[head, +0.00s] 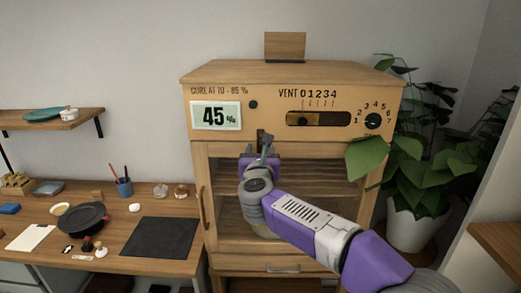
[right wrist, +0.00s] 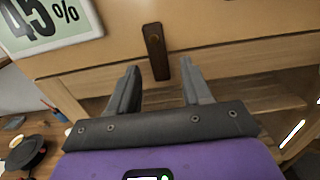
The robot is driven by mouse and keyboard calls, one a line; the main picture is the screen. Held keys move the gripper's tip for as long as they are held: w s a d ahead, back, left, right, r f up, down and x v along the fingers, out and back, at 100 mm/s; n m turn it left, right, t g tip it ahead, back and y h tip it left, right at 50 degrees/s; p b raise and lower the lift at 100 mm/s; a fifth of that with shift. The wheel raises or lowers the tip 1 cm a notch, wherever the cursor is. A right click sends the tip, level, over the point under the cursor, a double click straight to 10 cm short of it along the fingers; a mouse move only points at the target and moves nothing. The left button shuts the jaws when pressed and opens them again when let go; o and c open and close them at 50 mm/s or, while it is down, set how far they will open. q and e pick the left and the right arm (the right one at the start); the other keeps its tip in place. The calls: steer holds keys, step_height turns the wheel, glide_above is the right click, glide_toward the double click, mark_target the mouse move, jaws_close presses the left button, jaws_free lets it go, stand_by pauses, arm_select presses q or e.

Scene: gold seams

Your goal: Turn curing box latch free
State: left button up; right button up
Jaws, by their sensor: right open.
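The wooden curing box (head: 292,75) stands at the middle of the head view, its slatted glass door shut. Its latch is a small dark brown upright bar with a round pivot; it shows clearly in the right wrist view (right wrist: 155,48) and partly behind my gripper in the head view (head: 261,134). It hangs from the front panel down over the top edge of the door frame. My right gripper (head: 264,148) is open and empty in front of the latch. In the right wrist view its fingers (right wrist: 159,75) are spread just below the latch, one to each side. My left gripper is not in view.
The box front has a 45% display (head: 215,115), a vent slider (head: 318,119) and a dial (head: 373,121). A door handle (head: 203,208) is at the left. A leafy plant (head: 435,165) crowds the right side. A cluttered desk (head: 110,260) stands left.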

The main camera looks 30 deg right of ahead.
steer(key=shift+w+d, duration=0.35)
steer(key=shift+w, duration=0.25)
jaws_close()
